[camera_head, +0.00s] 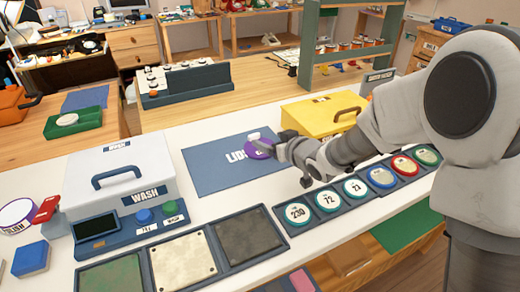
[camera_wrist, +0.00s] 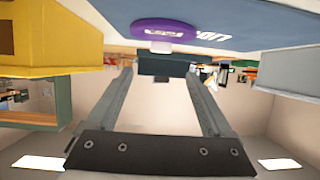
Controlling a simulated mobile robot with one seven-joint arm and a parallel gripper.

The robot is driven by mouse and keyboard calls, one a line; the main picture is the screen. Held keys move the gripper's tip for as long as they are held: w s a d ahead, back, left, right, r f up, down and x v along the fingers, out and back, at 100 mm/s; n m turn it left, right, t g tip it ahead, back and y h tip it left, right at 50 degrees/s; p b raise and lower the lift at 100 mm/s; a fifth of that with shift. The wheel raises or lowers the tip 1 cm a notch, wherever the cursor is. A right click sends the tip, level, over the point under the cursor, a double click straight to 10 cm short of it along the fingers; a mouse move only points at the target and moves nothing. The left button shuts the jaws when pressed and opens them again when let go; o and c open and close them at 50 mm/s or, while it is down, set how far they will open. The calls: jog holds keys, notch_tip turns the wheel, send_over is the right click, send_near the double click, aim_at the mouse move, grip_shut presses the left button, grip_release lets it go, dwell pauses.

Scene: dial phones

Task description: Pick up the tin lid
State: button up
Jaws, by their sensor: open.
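A purple round lid (camera_head: 258,151) with a pale knob lies on the blue mat (camera_head: 212,168) marked "LIDS". In the wrist view, the purple lid (camera_wrist: 160,28) is at the top, its white knob pointing down in the picture. I take it for the tin lid; its label is too small to read. My gripper (camera_head: 281,143) is at the lid's right side in the head view and hides part of it. In the wrist view, my gripper (camera_wrist: 159,74) has its two fingers spread with nothing held, and the lid shows beyond the fingertips.
A yellow box (camera_head: 318,114) stands close behind my gripper. A white "WASH" box (camera_head: 118,180) with a handle stands left of the mat. A row of framed round discs (camera_head: 355,188) and square sample panels (camera_head: 183,263) line the front.

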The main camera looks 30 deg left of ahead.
aim_at(254, 135)
jog(key=x, duration=0.4)
jog(key=shift+f, duration=0.1)
jog(key=b+x, duration=0.1)
jog(key=x, duration=0.3)
jog(key=shift+f+b, duration=0.35)
jog(key=shift+b, duration=0.05)
jog(key=shift+w+a+f, duration=0.1)
jog(key=shift+w+a, duration=0.15)
jog(key=shift+a, duration=0.15)
grip_shut()
